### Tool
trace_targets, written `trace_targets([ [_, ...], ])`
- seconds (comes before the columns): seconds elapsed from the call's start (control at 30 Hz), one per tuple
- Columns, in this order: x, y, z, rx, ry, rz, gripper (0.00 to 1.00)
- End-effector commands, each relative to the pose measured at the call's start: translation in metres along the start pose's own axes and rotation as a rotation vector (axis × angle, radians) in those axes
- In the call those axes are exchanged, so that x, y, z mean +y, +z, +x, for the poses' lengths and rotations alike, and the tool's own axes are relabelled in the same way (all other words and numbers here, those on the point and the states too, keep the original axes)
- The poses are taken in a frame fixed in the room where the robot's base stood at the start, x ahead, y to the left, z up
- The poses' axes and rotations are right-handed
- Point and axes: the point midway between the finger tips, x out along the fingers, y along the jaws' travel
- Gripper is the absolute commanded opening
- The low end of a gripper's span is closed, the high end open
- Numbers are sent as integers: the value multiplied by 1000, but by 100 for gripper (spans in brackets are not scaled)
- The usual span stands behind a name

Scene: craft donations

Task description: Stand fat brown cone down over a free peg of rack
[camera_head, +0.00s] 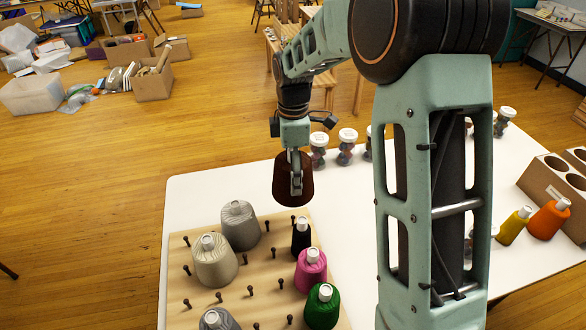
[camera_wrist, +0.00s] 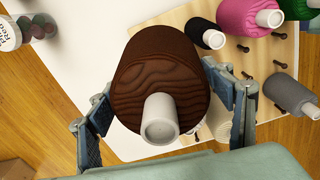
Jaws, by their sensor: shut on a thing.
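The fat brown cone (camera_head: 280,181) hangs in my gripper (camera_head: 295,178) in the head view, above the far edge of the white table and just behind the rack. In the wrist view the brown cone (camera_wrist: 155,80) sits between the two fingers, its pale tube end facing the camera. The wooden rack (camera_head: 230,290) stands on the table with several dark pegs. Free pegs show at its far edge, such as one peg (camera_head: 267,224), and across its middle and front. My arm hides the table right of the rack.
On the rack stand a grey cone (camera_head: 240,228), a cream cone (camera_head: 213,265), a black cone (camera_head: 300,240), a pink cone (camera_head: 310,272), a green cone (camera_head: 322,308) and another grey cone at front. Jars (camera_head: 347,148) line the far edge; yellow and orange cones (camera_head: 548,220) stand right.

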Motion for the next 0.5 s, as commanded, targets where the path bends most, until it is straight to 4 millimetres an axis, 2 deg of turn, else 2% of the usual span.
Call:
trace_targets([
  [0.03, 0, 0, 13, 0, 0, 0, 38],
  [0.5, 0, 0, 75, 0, 0, 1, 38],
])
